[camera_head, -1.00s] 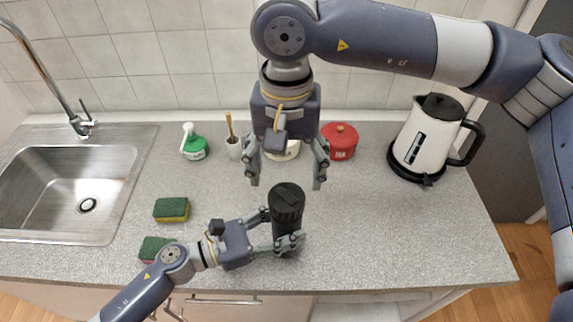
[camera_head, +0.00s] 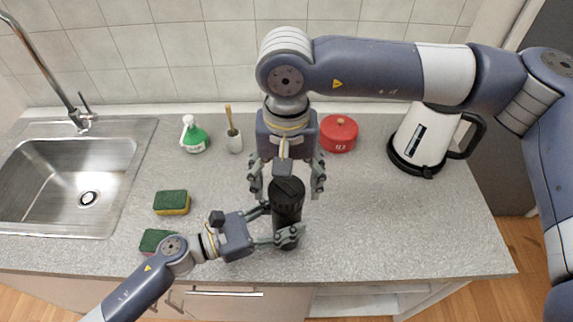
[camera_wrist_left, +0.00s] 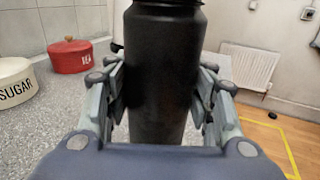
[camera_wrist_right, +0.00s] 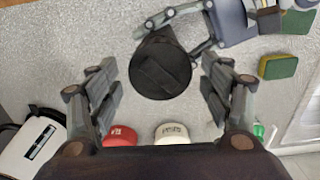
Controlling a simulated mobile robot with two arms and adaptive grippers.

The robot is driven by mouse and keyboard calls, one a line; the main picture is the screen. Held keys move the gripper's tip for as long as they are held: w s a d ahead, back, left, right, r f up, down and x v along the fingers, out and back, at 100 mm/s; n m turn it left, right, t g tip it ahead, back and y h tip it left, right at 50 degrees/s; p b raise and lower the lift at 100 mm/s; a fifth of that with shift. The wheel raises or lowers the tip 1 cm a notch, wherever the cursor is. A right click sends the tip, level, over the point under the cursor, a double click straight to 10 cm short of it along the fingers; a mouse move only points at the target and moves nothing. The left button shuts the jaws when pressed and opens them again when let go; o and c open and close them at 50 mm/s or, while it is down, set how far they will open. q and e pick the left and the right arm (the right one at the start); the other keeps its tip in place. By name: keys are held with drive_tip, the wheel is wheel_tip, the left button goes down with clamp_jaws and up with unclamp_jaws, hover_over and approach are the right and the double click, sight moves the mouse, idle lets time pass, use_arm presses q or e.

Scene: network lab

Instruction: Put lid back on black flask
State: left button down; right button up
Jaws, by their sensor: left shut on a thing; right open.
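The black flask (camera_head: 287,215) stands upright near the counter's front edge. My left gripper (camera_head: 276,224) is shut on its body, with one finger on either side in the left wrist view (camera_wrist_left: 165,75). The black lid (camera_head: 289,187), with a strap-like bar across it, sits at the flask's top; how firmly it is seated cannot be told. In the right wrist view the round lid (camera_wrist_right: 160,70) lies between and beyond the open fingers. My right gripper (camera_head: 287,194) points down over the flask, open, with its fingers apart from the lid.
Two sponges (camera_head: 172,202) lie left of the flask, one beside my left arm. The sink (camera_head: 125,190) is at left. Counter to the right is clear.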

drive_tip(key=shift+f, duration=0.95)
